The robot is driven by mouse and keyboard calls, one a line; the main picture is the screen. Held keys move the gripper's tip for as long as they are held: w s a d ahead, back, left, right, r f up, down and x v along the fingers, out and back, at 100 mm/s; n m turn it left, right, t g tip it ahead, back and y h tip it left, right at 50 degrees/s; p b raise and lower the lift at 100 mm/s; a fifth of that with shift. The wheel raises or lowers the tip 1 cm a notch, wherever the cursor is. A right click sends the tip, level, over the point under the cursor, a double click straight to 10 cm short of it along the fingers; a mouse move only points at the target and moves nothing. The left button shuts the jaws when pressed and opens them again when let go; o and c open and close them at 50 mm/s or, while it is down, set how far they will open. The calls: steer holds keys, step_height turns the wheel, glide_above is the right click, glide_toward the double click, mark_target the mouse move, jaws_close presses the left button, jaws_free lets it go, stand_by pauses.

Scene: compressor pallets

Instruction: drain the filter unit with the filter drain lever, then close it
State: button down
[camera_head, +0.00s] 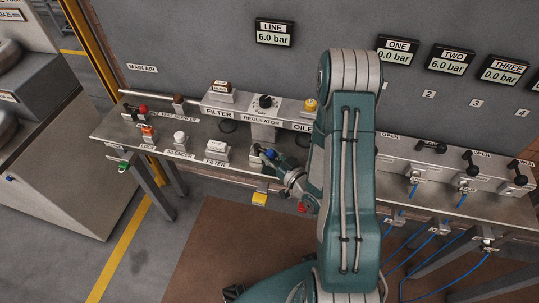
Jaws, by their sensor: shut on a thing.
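The filter unit (219,97) stands on the bench under the back panel, marked FILTER, left of the regulator (264,104). My gripper (268,155) reaches down to the bench's front part, right of a white block (217,147) with a label below it.
The oiler (310,105) is partly behind my arm. A red knob (143,109) and a white silencer (180,138) are to the left. A yellow block (259,198) is below the bench edge. Black-handled valves (470,160) and blue hoses (440,229) are at right.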

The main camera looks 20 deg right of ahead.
stand_by(0.4)
steer(key=shift+c, duration=1.5)
jaws_free()
steer(key=v, duration=0.7)
steer(key=shift+s+d+f, duration=0.1)
steer(key=shift+s+d, duration=0.05)
steer(key=shift+s, duration=0.05)
